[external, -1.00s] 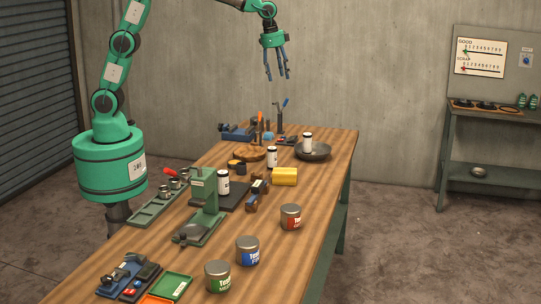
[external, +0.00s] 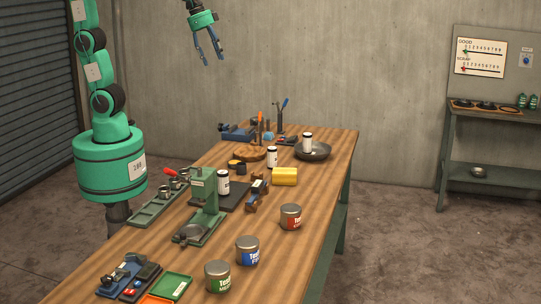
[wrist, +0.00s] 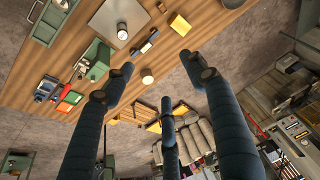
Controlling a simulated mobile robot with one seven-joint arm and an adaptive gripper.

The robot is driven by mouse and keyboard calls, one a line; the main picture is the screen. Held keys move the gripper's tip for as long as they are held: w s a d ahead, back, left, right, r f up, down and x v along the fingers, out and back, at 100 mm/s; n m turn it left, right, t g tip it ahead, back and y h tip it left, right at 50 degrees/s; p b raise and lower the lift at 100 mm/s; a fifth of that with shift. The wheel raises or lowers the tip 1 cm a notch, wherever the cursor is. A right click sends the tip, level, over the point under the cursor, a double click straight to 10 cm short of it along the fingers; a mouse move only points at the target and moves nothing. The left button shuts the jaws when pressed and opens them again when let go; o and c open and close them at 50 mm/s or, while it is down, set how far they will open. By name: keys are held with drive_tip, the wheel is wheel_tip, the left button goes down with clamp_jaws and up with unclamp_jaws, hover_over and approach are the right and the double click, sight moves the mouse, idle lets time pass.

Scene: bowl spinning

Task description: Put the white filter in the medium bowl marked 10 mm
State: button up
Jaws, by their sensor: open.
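Three white cylinders with dark ends, which look like filters, stand at the table's middle and far end. One (external: 307,143) stands in or at a dark shallow bowl (external: 324,153), one (external: 272,158) stands on the table left of it, and one (external: 223,183) stands on a dark plate behind the green press. I cannot read a 10 mm mark on any bowl. My gripper (external: 210,58) is open and empty, high above the table's far left side. In the wrist view its three blue fingers (wrist: 165,90) are spread with nothing between them.
A yellow block (external: 285,177) and several labelled cans (external: 291,217) stand on the wooden table (external: 330,195). A side bench (external: 480,116) at the right holds dark dishes, with a small bowl (external: 479,171) below.

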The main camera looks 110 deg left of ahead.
drive_tip(key=s+d+f, duration=0.1)
drive_tip(key=s+d, duration=0.2)
drive_tip(key=s, duration=0.3)
drive_tip(key=s+d+f+t, duration=0.1)
drive_tip(key=s+d+f, duration=0.1)
drive_tip(key=s, duration=0.5)
drive_tip(key=s+d+f, duration=0.2)
drive_tip(key=s+d, duration=0.1)
drive_tip(key=s, duration=0.4)
drive_tip(key=shift+d+f+t+h, duration=0.25)
drive_tip(key=shift+d+t+h, duration=0.05)
wheel_tip(320, 180, down, 10)
drive_tip(key=b, duration=1)
drive_tip(key=shift+f, duration=0.25)
drive_tip(key=o, duration=0.7)
